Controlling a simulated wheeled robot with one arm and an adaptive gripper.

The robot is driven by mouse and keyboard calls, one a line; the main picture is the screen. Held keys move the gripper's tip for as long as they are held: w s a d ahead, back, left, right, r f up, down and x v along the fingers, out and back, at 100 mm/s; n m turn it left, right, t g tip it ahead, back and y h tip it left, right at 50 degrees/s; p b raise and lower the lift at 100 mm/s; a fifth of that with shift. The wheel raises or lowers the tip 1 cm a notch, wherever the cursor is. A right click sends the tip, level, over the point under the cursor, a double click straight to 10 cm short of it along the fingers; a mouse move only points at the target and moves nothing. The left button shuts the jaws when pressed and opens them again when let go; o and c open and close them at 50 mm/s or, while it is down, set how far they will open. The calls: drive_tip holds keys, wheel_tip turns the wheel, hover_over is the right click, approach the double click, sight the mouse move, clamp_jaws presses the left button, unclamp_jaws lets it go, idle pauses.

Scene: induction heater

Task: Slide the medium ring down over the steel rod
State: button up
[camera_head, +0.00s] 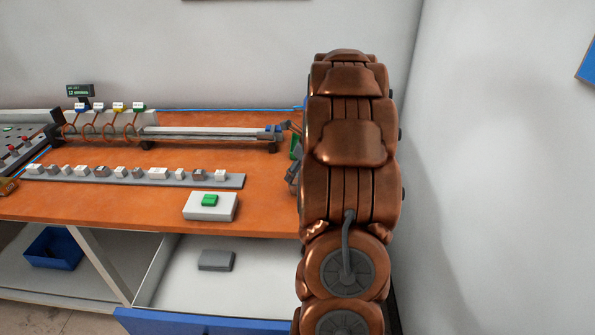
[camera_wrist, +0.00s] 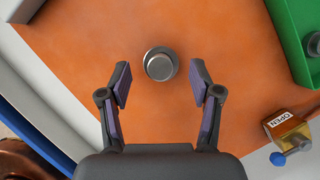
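A round grey metal piece (camera_wrist: 158,65) stands on the orange table top and is seen from above in the wrist view. It looks like the top of the steel rod, but I cannot tell whether a ring is around it. My gripper (camera_wrist: 161,78) is open and empty, with its fingertips to the left and right of the piece in the picture and apart from it. My arm hides the gripper's work spot in the head view. A grey metal part (camera_wrist: 314,44) in a green tray (camera_wrist: 288,22) is cut off by the frame edge; I cannot tell if it is a ring.
A brass block marked OPEN with a blue knob (camera_wrist: 279,158) is at the lower right of the wrist view. The head view shows a strip of small blocks (camera_head: 240,182), a white box with a green button (camera_head: 225,207), a rail (camera_head: 200,132) and an open drawer (camera_head: 265,290).

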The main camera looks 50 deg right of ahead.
drive_tip(key=shift+o, duration=0.6)
drive_tip(key=shift+r, duration=0.1)
drive_tip(key=shift+s+r, duration=0.15)
drive_tip(key=shift+r, duration=0.15)
drive_tip(key=v, duration=1.1)
drive_tip(key=shift+s, duration=0.1)
